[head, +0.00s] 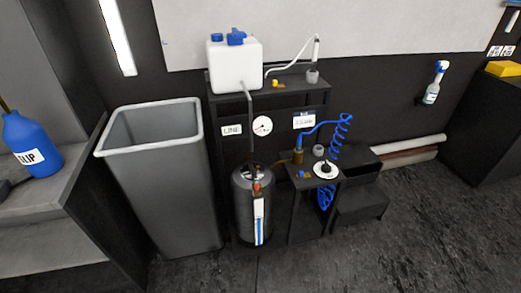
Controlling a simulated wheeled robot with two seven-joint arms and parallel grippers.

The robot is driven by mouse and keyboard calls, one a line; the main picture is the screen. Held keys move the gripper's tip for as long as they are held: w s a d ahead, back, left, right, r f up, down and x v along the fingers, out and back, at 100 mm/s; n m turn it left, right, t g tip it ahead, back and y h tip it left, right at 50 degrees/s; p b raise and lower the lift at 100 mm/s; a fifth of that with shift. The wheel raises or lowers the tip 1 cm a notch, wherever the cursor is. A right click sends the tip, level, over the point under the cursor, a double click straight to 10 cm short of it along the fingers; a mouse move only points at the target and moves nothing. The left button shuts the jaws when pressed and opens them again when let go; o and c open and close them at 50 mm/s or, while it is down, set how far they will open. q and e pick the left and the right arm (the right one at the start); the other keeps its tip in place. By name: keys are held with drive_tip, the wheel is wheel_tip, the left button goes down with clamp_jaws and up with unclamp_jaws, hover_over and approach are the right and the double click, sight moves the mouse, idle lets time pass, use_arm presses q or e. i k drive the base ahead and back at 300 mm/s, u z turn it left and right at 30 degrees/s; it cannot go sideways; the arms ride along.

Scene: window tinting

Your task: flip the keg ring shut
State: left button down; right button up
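The keg (243,212), a dark upright cylinder, stands on the floor beside the black stand, in the middle of the view. A red fitting (257,187) and a white and blue strip (259,220) show on its front. Its top (254,170) is small and dark, with thin loops of line or metal near it. I cannot pick out the keg ring for sure, nor tell whether it is open or shut. Neither of my grippers is in view.
A tall grey bin (180,200) stands close left of the keg. A black stand (285,90) holds a white tank (236,66). A small stand (310,183) with a blue coiled hose (338,130) is close on the right. The floor (420,235) at right is clear.

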sight(256, 183)
drive_tip(key=z, duration=1.35)
drive_tip(key=i, duration=0.9)
drive_tip(key=u, duration=2.35)
